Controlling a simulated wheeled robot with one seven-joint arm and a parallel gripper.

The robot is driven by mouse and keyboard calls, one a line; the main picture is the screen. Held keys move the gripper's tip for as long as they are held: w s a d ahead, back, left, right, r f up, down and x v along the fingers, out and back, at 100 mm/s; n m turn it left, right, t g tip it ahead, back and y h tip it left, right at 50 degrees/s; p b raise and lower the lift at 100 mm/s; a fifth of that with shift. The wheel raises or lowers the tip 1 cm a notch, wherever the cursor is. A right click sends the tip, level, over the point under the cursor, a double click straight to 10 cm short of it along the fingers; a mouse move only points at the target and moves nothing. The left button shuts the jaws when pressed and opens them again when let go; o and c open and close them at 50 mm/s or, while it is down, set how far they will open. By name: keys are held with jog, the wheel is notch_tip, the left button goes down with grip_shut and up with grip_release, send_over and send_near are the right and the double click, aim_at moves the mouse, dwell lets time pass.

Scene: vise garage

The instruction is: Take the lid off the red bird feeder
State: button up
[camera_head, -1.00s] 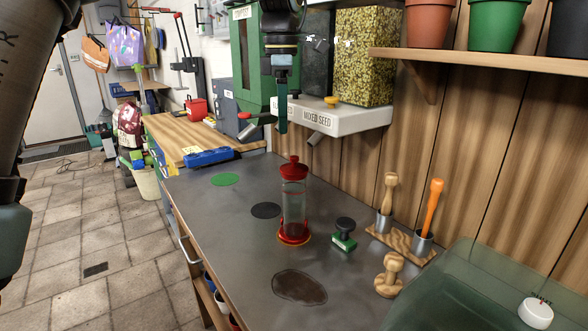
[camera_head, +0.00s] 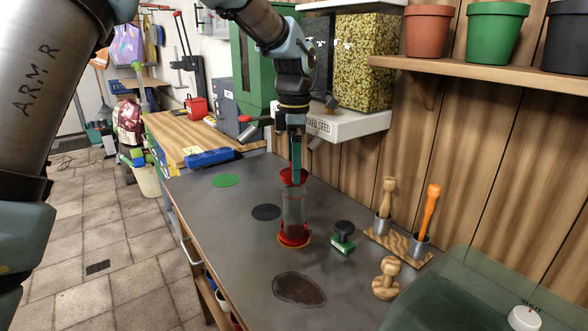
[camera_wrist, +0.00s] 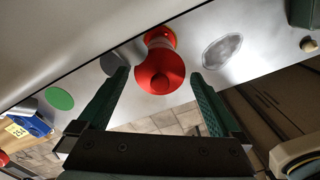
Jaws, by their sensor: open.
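The red bird feeder (camera_head: 294,212) stands upright on the grey bench, with a clear tube and a red base. Its red lid (camera_head: 286,176) is on top and partly hidden by my gripper in the head view. The wrist view looks down on the lid (camera_wrist: 160,72), which shows between and just beyond my fingertips. My gripper (camera_head: 296,178) is open, pointing down at the lid's height. In the wrist view my gripper (camera_wrist: 161,80) has its two green fingers wide apart, one on each side of the lid. Whether either finger touches the lid cannot be told.
A green-based stamp (camera_head: 342,238), a wooden stamp (camera_head: 388,278) and a tool holder (camera_head: 400,246) stand right of the feeder. The mixed seed dispenser (camera_head: 350,122) is behind. A dark patch (camera_head: 299,289) lies in front.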

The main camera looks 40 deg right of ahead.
jog(key=shift+f, duration=0.15)
jog(key=c, duration=1.1)
